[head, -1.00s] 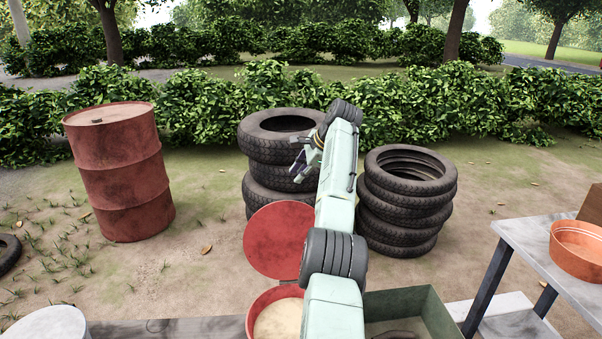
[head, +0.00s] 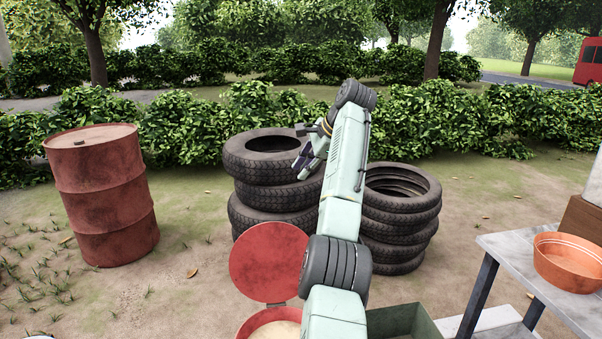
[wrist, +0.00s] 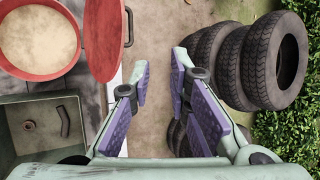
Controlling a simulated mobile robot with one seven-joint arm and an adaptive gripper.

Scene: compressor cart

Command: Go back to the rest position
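My gripper (head: 308,158) is raised at the end of my pale green arm, in front of the left tyre stack in the head view. In the wrist view its two purple-padded fingers (wrist: 161,76) stand apart with nothing between them, over bare ground. The gripper is open and touches nothing that I can see.
A red round container (head: 262,326) with its red lid (head: 269,262) raised is below my arm, beside a green bin (head: 412,322). Tyre stacks (head: 265,190) (head: 400,225) stand beyond. A red barrel (head: 103,195) is left; a grey table (head: 545,265) holds an orange bowl (head: 570,258).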

